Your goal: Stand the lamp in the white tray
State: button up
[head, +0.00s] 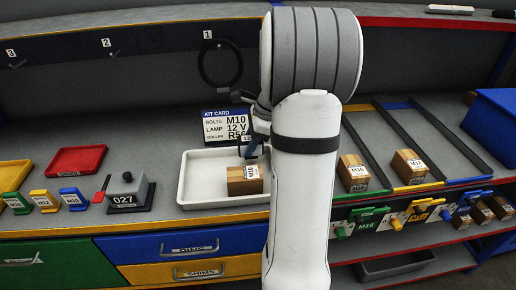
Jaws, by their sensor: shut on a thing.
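The white tray (190,178) stands on the grey bench left of my arm. A wooden box (244,180) with a white label that looks like M10 lies in it. My gripper (251,150) is above the back right part of the tray, behind the box, and is partly hidden by my arm. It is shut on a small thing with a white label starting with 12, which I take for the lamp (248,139). Most of the lamp is hidden, so its tilt and whether it touches the tray cannot be told.
A kit card (225,125) lists bolts M10, lamp 12 V and a roller. A grey block marked 027 (127,190) and a red tray (76,160) are at left. Wooden boxes (353,172) stand in lanes at right. My arm hides the tray's right end.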

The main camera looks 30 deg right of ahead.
jog(key=shift+a+f, duration=0.15)
jog(key=shift+f, duration=0.8)
jog(key=shift+a+f, duration=0.1)
jog(key=shift+f, duration=0.85)
jog(key=shift+f, duration=0.15)
jog(key=o, duration=1.1)
jog(key=shift+o, duration=0.2)
